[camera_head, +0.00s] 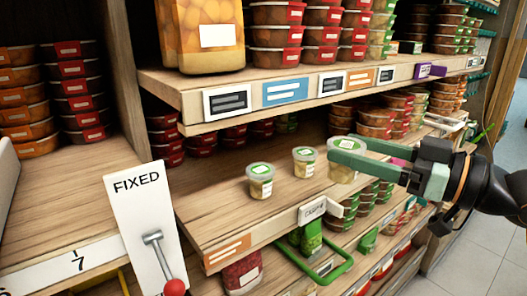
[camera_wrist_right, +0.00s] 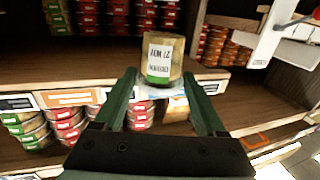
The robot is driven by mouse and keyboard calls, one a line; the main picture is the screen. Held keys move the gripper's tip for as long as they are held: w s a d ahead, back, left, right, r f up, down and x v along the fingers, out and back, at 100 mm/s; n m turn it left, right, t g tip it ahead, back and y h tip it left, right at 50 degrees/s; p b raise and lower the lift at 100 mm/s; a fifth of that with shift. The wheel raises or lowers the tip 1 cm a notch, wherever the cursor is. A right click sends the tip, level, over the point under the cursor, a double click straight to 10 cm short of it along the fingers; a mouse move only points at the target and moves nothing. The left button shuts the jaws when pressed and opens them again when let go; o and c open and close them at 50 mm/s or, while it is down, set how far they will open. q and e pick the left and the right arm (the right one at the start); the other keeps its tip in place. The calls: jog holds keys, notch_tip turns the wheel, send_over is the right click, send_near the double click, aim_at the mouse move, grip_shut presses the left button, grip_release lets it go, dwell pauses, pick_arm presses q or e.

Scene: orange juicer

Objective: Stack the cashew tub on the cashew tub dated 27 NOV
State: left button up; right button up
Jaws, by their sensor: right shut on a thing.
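In the head view, a clear cashew tub (camera_head: 343,174) with a pale lid and green label is held at the fingertips of my right gripper (camera_head: 350,158). A green finger hides part of it. In the right wrist view, a tub (camera_wrist_right: 163,58) shows at the fingertips (camera_wrist_right: 161,78). Its white label is upside down and seems to read 27 NOV. Two similar tubs stand upright on the middle shelf: one nearer the front (camera_head: 260,181) and one behind it to the right (camera_head: 304,162). Their dates are too small to read. My left gripper is out of view.
The wooden middle shelf (camera_head: 215,205) is bare left of the tubs. An upper shelf edge (camera_head: 285,95) with price tags overhangs it. Red-lidded tubs (camera_head: 375,120) are stacked behind. A FIXED sign (camera_head: 140,205) with a red-knobbed lever stands at the left front.

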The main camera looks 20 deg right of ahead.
aim_at(328, 140)
jog(key=x, duration=0.1)
jog(key=p+x, duration=0.1)
jog(key=x, duration=0.1)
jog(key=shift+w+a+r+p, duration=0.15)
jog(key=shift+w+r+p, duration=0.1)
jog(key=shift+r+p, duration=0.05)
jog(key=p+x, duration=0.1)
jog(key=x, duration=0.3)
jog(key=p+x, duration=0.1)
jog(key=x, duration=0.3)
jog(key=p+x, duration=0.2)
jog(key=x, duration=0.2)
jog(key=shift+w+a+f, duration=0.2)
jog(key=shift+w+f, duration=0.1)
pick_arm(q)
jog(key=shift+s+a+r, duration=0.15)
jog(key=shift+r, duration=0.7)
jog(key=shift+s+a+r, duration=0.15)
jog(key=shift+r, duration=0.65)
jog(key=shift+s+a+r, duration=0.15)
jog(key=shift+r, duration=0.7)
pick_arm(e)
jog(key=shift+f, duration=1.8)
jog(key=shift+f, duration=0.1)
jog(key=o, duration=1.3)
